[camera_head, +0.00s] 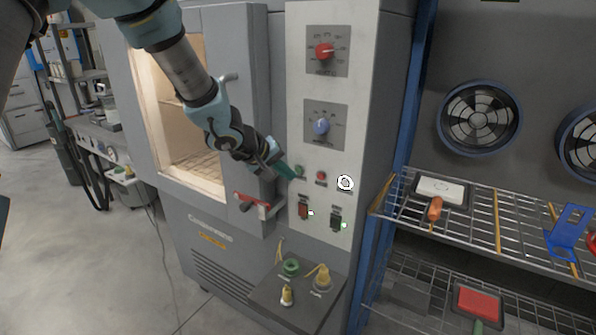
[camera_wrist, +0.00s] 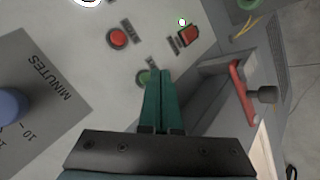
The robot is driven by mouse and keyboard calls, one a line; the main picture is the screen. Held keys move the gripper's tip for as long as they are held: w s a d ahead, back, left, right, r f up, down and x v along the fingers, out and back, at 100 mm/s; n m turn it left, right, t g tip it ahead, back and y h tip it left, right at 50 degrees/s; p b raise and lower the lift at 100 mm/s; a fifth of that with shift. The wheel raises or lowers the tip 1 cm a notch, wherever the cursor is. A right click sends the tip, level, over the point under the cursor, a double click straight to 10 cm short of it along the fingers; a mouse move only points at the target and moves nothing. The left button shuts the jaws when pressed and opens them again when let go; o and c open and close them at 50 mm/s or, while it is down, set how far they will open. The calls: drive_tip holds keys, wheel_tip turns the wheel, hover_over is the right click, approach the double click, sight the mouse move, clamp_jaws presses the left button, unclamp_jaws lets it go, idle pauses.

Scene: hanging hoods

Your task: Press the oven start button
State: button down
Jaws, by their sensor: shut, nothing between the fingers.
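The oven (camera_head: 235,55) is a grey cabinet with a light control panel (camera_head: 300,130) on its right side. A small green button (camera_head: 300,170) sits on the panel left of a red button (camera_head: 321,177). In the wrist view the green button (camera_wrist: 145,77) shows just beyond my fingertips, with the red button (camera_wrist: 118,37) up and left of it. My gripper (camera_head: 296,176) is shut and empty, its green fingers pointing at the panel. The fingertips (camera_wrist: 160,72) partly overlap the green button in the wrist view. I cannot tell whether they touch it.
A red knob (camera_head: 325,51) and a blue knob (camera_head: 321,126) are higher on the panel. Rocker switches (camera_head: 304,209) sit below the buttons. A red-handled latch (camera_head: 252,205) is to the left. A wire shelf (camera_head: 480,225) stands at right. The floor (camera_head: 90,260) at left is open.

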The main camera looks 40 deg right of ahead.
drive_tip(key=shift+w+d+r+p, duration=0.1)
drive_tip(key=shift+d+p, duration=0.15)
drive_tip(key=shift+p, duration=0.2)
drive_tip(key=shift+w+d+p, duration=0.15)
drive_tip(key=shift+d+p, duration=0.35)
drive_tip(key=shift+p, duration=0.1)
idle(0.6)
idle(0.4)
drive_tip(key=shift+s+a, duration=0.25)
drive_tip(key=shift+a, duration=0.5)
drive_tip(key=shift+s+a+b, duration=0.1)
drive_tip(key=shift+s+a, duration=0.1)
drive_tip(key=shift+a, duration=0.6)
drive_tip(key=shift+s+a+b, duration=0.1)
drive_tip(key=shift+s+a, duration=0.1)
drive_tip(key=shift+a, duration=0.6)
drive_tip(key=shift+s+a+b, duration=0.1)
drive_tip(key=shift+s+a, duration=0.1)
drive_tip(key=shift+a, duration=0.6)
